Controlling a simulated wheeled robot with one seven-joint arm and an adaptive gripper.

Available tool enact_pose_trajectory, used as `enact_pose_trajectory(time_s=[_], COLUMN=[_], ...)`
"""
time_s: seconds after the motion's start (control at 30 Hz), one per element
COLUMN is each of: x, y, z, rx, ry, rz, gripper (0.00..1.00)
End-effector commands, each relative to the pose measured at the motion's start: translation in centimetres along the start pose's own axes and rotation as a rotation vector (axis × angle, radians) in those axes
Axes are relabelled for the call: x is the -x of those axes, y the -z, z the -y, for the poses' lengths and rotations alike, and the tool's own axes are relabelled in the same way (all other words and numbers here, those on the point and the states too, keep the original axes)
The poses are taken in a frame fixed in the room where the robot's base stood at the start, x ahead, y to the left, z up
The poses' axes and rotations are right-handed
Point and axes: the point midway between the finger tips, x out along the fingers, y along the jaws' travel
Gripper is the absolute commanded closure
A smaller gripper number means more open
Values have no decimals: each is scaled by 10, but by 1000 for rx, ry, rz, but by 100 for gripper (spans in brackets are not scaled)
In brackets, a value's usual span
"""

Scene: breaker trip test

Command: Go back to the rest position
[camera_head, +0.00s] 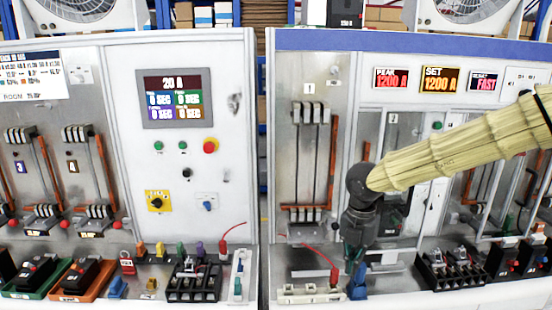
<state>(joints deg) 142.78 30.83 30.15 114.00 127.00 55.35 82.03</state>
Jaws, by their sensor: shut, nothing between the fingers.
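My gripper (354,258) hangs pointing down in front of the right test bench, at the end of my arm in its tan ribbed sleeve. Its fingers look shut with nothing held. A blue clamp-like piece (357,284) stands on the bench ledge just below the fingertips; I cannot tell whether they touch it. A red lead (322,257) curves down to a red plug (334,276) just left of the gripper. My wrist and sleeve hide part of the right bench's panel.
The left bench has a display (175,98), buttons and a yellow rotary switch (158,201). A black fuse-holder block (194,282) sits on its ledge; another block (450,270) is right of my gripper. A narrow gap (263,190) separates the benches.

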Motion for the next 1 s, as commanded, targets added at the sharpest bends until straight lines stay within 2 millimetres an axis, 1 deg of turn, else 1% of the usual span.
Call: enact_pose_trajectory(time_s=[0.03,0.27,0.37,0.47,0.57,0.67,0.7,0.77,0.8,0.87,0.9,0.97,1.0], x=[-8,-47,-68,-90,-116,-150,-167,-193,-211,-236,-252,-276,-292], y=[0,-5,-7,-9,-11,-12,-12,-10,-9,-6,-3,3,6], z=[2,14,21,29,38,49,55,64,70,79,84,92,97], rx=[18,158,234,325,439,591,666,798,891,1034,1130,1277,1375], ry=[11,75,108,145,191,249,275,319,348,389,413,446,467], rz=[5,53,73,96,118,140,147,158,162,166,165,162,158], gripper=[100,100,100,100,100,100,100,100,100,100,100,100,100])
